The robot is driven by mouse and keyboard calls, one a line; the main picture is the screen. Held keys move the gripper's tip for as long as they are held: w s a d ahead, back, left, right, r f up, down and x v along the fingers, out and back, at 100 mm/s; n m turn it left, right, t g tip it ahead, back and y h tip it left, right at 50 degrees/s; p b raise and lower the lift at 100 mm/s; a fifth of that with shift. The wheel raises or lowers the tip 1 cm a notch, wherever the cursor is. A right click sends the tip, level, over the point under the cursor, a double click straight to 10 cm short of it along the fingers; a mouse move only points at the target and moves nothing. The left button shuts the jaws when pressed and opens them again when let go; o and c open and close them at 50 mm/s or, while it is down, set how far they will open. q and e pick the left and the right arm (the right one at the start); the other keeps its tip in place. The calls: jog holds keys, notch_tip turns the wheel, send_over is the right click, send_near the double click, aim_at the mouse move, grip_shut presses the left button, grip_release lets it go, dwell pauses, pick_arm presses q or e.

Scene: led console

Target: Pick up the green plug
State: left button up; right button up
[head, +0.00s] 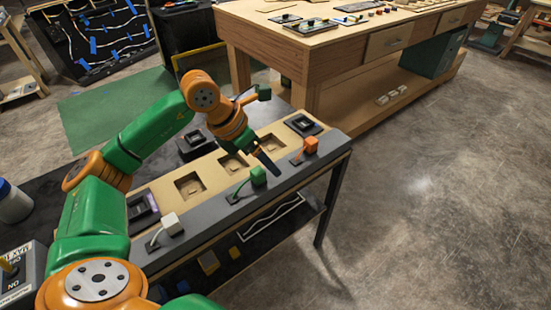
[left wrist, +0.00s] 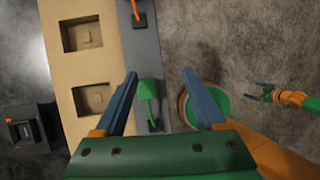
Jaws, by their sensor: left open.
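The green plug (head: 258,175) stands on the grey front strip of the console (head: 215,209), with a green cable beside it. My left gripper (left wrist: 160,75) is open, its two blue fingers apart. In the left wrist view, the green plug (left wrist: 148,90) appears between these fingers, nearer the left one. No contact is visible. In the head view, one dark finger reaches down close beside the plug; the other finger is hard to make out. My right gripper (left wrist: 258,91) shows small at the right of the left wrist view, its fingers apart and empty.
An orange plug (head: 310,145) and a white plug (head: 172,223) stand on the same strip, either side of the green one. Square recesses (head: 189,186) line the wooden panel behind. A large wooden workbench (head: 270,50) stands behind; the floor at right is clear.

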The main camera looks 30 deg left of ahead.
aim_at(257, 171)
pick_arm(q)
jog(key=shift+y, duration=0.9)
jog(key=a, duration=0.2)
jog(key=s+a, duration=0.1)
jog(key=shift+s+a, duration=0.2)
jog(key=shift+a, duration=0.2)
jog(key=shift+s+d+f+p, duration=0.1)
jog(key=shift+d+f+p, duration=0.25)
jog(key=shift+f, duration=0.3)
jog(key=shift+s+d+f+p, duration=0.1)
jog(key=shift+d+f+p, duration=0.2)
jog(key=shift+f, duration=0.3)
jog(key=x, duration=0.3)
jog(key=shift+w+d, duration=0.1)
jog(key=shift+w, duration=0.1)
jog(key=shift+w+f, duration=0.15)
jog(key=shift+f, duration=0.05)
jog(key=shift+c, duration=0.7)
grip_shut()
pick_arm(e)
jog(key=shift+s+a+r, duration=0.15)
jog(key=shift+s+r, duration=0.35)
jog(key=shift+r, duration=0.3)
